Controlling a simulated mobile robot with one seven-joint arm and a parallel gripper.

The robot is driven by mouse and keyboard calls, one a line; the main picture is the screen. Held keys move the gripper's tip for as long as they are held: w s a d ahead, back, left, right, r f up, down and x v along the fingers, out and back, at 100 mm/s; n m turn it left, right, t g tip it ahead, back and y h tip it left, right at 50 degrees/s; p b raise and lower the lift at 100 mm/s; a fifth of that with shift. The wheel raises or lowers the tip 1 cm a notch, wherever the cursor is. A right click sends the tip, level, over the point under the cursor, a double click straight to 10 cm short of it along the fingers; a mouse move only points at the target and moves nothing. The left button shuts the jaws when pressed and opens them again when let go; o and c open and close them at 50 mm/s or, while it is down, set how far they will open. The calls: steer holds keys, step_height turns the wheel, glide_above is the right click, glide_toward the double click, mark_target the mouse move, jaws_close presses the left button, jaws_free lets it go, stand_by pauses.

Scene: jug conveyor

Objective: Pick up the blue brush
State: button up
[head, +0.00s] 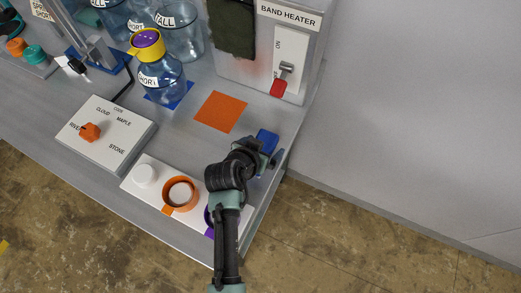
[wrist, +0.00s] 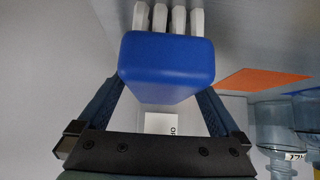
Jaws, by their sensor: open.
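The blue brush (head: 267,140) is near the right edge of the grey worktop in the head view. In the wrist view the brush (wrist: 167,65) shows as a blue rounded block with several white bristle tufts along its top in the picture. My gripper (head: 262,155) is right at the brush, and my arm hides part of it. In the wrist view my gripper (wrist: 160,95) is open, with one finger on each side of the blue block. I cannot tell whether the fingers touch it.
An orange square (head: 220,112) lies left of the brush. The band heater (head: 290,62) with a red-handled switch stands behind. A white panel (head: 150,190) with an orange ring (head: 181,194) is at the front. A blue jug (head: 160,78) and a dial box (head: 105,137) stand to the left.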

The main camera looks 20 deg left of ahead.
steer(key=shift+w+f, duration=0.25)
steer(key=c, duration=1.5)
step_height(320, 180, up, 10)
steer(key=shift+r+b, duration=0.1)
steer(key=shift+b, duration=0.2)
